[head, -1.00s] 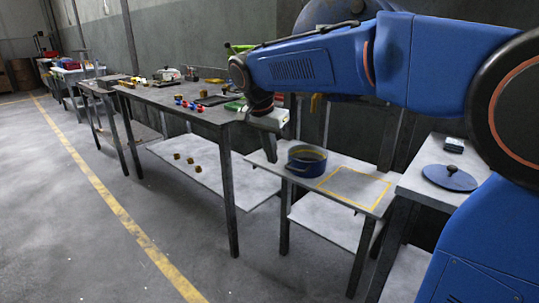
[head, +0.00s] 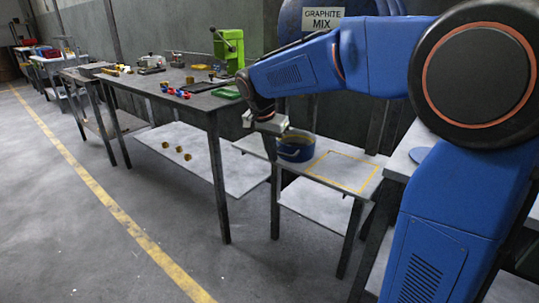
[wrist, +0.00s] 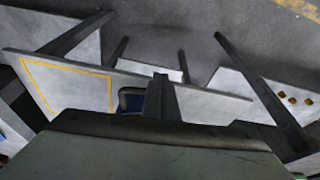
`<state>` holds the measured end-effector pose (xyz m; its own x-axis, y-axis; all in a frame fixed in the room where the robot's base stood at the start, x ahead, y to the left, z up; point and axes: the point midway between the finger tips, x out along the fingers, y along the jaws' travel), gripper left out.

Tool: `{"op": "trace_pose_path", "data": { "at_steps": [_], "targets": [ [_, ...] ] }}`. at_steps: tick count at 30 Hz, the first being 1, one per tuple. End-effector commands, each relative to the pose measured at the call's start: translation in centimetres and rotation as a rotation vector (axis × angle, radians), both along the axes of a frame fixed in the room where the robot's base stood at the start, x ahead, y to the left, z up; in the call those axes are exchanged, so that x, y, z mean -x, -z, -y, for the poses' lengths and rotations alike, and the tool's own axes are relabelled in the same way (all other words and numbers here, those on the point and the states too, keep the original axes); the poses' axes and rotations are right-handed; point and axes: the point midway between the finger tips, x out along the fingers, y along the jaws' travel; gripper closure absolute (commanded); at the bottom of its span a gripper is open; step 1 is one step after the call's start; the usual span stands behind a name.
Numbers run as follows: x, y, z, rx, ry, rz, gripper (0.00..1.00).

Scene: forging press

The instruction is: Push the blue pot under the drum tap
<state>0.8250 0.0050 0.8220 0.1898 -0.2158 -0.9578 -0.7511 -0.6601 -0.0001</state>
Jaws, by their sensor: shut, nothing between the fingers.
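The blue pot (head: 294,151) stands upright on a low grey bench, just left of a yellow outlined rectangle (head: 342,186). The drum (head: 296,22), labelled GRAPHITE MIX, is behind; its tap is hidden by my arm. My gripper (head: 272,150) is shut and empty, pointing down at the pot's left side. In the wrist view the shut fingers (wrist: 161,80) stand right beside the pot (wrist: 131,102), which they and the gripper body partly hide. I cannot tell whether they touch it.
A taller dark table (head: 190,98) with small parts and a green press (head: 230,47) stands left of the bench. Another table at right (head: 398,163) holds a blue lid (head: 419,154), mostly hidden by my arm. The floor in front is clear.

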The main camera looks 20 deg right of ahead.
Motion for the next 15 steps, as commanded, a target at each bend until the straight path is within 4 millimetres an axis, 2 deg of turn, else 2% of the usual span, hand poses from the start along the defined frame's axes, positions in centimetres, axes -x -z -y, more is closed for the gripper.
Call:
{"op": "trace_pose_path", "data": {
  "at_steps": [8,15],
  "targets": [
    [-0.1,0.0,0.1,0.000,0.000,0.000,1.00],
    [-1.2,0.0,1.4,0.000,0.001,0.000,1.00]
  ]
}}
